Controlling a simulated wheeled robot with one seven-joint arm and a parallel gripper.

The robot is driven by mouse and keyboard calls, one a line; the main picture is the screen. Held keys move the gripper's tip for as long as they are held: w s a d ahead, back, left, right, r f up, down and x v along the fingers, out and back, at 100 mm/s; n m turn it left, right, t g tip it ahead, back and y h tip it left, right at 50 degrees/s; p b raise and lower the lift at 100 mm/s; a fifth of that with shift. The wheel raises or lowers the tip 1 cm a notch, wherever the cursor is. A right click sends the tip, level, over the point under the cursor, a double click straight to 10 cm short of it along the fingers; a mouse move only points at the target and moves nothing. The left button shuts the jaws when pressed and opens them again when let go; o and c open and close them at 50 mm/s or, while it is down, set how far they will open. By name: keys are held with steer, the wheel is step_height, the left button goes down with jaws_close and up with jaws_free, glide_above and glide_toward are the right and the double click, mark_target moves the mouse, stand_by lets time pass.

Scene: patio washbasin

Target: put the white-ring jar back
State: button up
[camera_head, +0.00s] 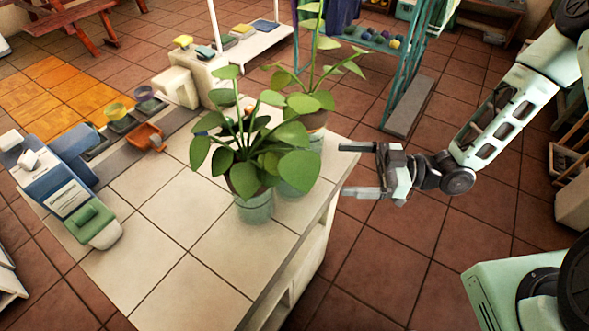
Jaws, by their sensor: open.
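Two leafy plants stand in pale green, glassy jars near the right edge of the tiled counter (165,235). The front jar (254,207) is upright; leaves cover its upper part. The rear jar (298,180) is partly hidden behind the front plant's leaves. I cannot make out a white ring on either jar. My gripper (344,170) is open and empty, its two fingers pointing left toward the rear jar. In the picture it is just right of the counter's right edge, apart from both jars.
A blue and white box-like item (55,182) and a green item (90,222) lie at the counter's left. An orange tray (146,136) and small bowls (117,110) sit at the back. The counter's front middle is clear. A teal rack (410,75) stands behind my gripper.

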steer(key=a, duration=0.2)
steer(key=a+p, duration=0.1)
steer(key=a, duration=0.2)
steer(key=w+a, duration=0.1)
steer(key=a, duration=0.1)
steer(key=shift+a, duration=0.2)
steer(key=a+p, duration=0.2)
steer(key=a, duration=0.2)
steer(key=shift+w+a+r, duration=0.1)
steer(key=shift+a+r, duration=0.05)
steer(key=shift+w+a, duration=0.15)
steer(key=shift+a, duration=0.25)
steer(key=c, duration=1.5)
steer(key=shift+o, duration=0.2)
step_height(320, 180, up, 18)
steer(key=shift+b, duration=0.4)
